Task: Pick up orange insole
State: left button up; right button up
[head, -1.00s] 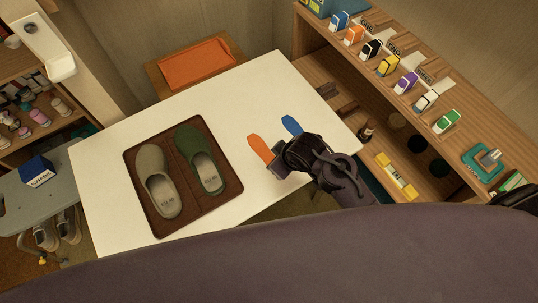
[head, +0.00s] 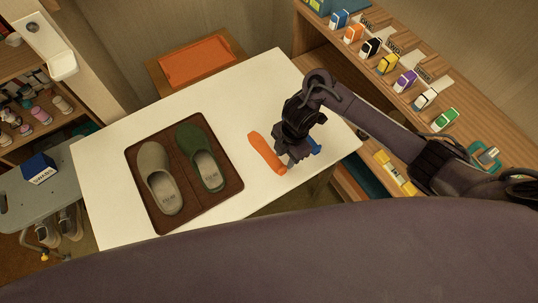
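The orange insole (head: 264,150) lies on the white table (head: 245,92), right of the brown tray (head: 160,222). My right gripper (head: 291,158) points down at the right side of the insole, close to its lower end. I cannot tell whether the fingers touch it or how wide they stand. A blue insole (head: 315,149) shows only in part behind the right gripper. The tray holds a beige slipper (head: 157,170) and a green slipper (head: 190,146). My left gripper is out of view.
A wooden shelf (head: 455,88) with several coloured boxes stands at the right, under my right arm. An orange tray (head: 195,62) is behind the table. A grey bench (head: 25,195) with a blue box (head: 39,169) is at the left. The table's back part is clear.

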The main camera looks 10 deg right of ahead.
aim_at(283, 168)
jog(key=f, duration=0.3)
jog(key=f+b, duration=0.1)
jog(key=f, duration=0.1)
jog(key=shift+s+a+f, duration=0.25)
jog(key=shift+s+f, duration=0.1)
grip_shut()
